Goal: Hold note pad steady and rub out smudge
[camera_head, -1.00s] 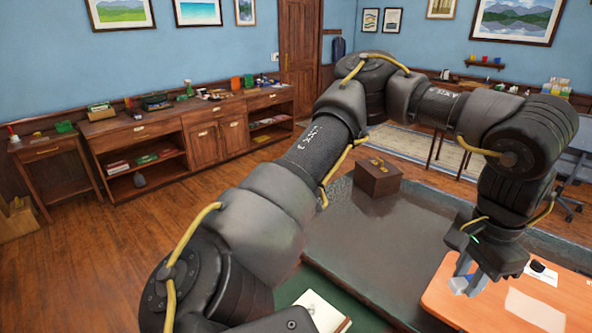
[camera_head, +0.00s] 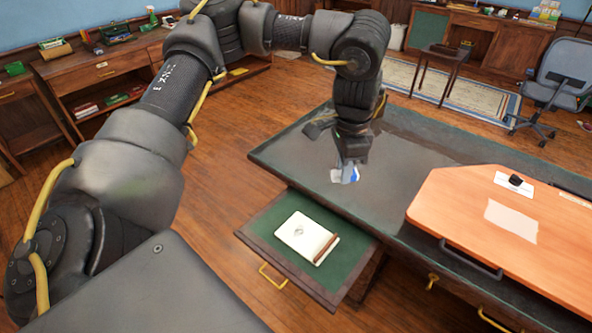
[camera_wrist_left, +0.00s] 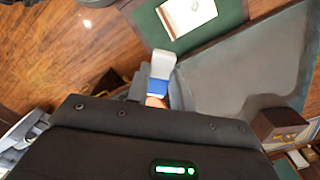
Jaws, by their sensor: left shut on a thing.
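A white note pad (camera_head: 303,232) with a small grey smudge (camera_head: 298,230) lies in the open green-lined drawer (camera_head: 262,238). A reddish-brown strip runs along its right edge. The pad also shows at the top of the left wrist view (camera_wrist_left: 196,13). My left gripper (camera_head: 348,163) points down over the grey desk top, behind and right of the drawer. It is shut on a white and blue eraser (camera_head: 343,176), whose white end sticks out in the left wrist view (camera_wrist_left: 163,63). The eraser is apart from the pad. My right gripper is not in view.
An orange board (camera_head: 450,205) with a pale sheet (camera_head: 511,221) and a small black item (camera_head: 515,180) lies on the desk (camera_head: 420,160) at right. A brown box (camera_wrist_left: 280,125) shows in the wrist view. The drawer's lining around the pad is bare.

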